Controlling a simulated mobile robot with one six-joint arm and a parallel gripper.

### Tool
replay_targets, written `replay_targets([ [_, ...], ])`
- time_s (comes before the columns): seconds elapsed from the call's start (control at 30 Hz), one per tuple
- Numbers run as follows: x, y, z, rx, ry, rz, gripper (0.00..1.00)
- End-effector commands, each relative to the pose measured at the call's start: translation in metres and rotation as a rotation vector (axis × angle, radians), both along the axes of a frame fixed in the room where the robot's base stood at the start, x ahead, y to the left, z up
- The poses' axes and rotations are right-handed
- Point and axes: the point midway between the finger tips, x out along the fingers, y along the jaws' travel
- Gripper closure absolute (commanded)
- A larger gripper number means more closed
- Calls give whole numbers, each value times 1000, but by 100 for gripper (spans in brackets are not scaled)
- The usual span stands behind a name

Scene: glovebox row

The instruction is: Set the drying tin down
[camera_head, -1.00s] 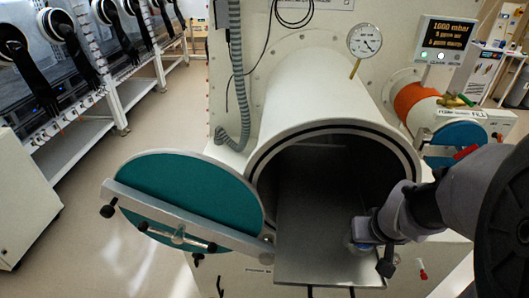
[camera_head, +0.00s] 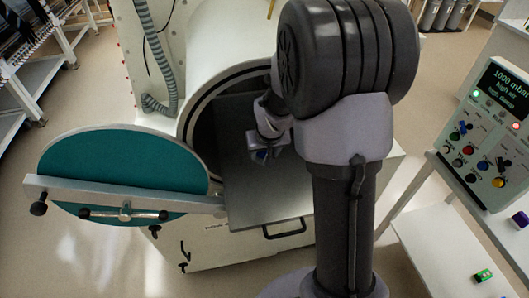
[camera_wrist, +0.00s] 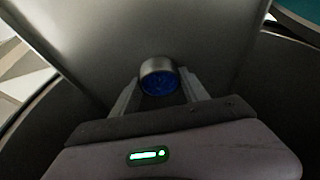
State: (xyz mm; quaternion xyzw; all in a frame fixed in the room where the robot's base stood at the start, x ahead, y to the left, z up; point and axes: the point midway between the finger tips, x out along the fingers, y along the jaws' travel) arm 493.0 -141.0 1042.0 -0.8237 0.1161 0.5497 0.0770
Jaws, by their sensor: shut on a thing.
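The drying tin (camera_wrist: 158,67) is a small round metal tin with blue contents. In the wrist view it sits between my gripper's (camera_wrist: 160,88) two fingers, which are shut on it. Behind it is the grey sliding tray (camera_wrist: 120,30) of the antechamber; whether the tin touches the tray cannot be told. In the head view my gripper (camera_head: 262,155) is over the inner part of the tray (camera_head: 270,205), at the chamber mouth, and a bit of blue shows there. My arm hides the chamber's right side.
The round teal door (camera_head: 120,165) stands open at the left, with a metal bar across it. The dark chamber wall (camera_wrist: 285,90) curves close around my gripper. A control panel (camera_head: 495,150) and a white table (camera_head: 445,250) stand at the right.

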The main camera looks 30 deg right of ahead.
Motion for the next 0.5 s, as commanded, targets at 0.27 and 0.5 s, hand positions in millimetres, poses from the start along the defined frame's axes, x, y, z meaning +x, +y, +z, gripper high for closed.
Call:
replay_targets([
  [0.27,0,0,-3,0,1,0,28],
  [0.5,0,0,-3,0,1,0,26],
])
